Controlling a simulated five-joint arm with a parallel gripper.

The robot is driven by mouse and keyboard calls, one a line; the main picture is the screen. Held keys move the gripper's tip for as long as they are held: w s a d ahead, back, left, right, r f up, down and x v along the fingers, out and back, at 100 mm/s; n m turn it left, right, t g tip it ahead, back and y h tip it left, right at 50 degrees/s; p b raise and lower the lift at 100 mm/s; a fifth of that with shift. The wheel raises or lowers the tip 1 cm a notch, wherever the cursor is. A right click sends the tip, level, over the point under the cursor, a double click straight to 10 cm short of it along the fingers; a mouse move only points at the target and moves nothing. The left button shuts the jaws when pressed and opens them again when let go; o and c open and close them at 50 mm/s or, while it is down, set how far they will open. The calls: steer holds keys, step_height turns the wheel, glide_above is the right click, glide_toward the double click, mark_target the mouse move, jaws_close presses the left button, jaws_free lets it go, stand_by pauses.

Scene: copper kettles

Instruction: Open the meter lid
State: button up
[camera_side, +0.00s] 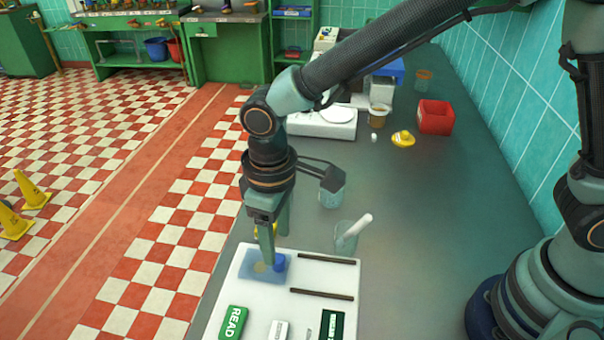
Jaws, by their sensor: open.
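A white flat-topped device (322,276), which looks like the meter, lies at the front of the grey bench. A translucent blue square (250,272) with a raised blue cylindrical part (280,262) is at its far left; I cannot tell for certain whether this is the lid. A green READ label (233,322) and a dark green panel (331,325) are at its near end. My gripper (268,261) points down over the blue square, jaws open. Its fingers partly hide the square and the blue part; contact is unclear.
A glass beaker with a white rod (350,235) stands just behind the device, with another beaker (333,192) farther back. A yellow item (403,138), a red box (435,117) and a white device (322,123) are behind.

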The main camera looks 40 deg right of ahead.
mark_target(278, 258)
steer(key=shift+f, duration=2.5)
jaws_close()
steer(key=shift+r, duration=0.1)
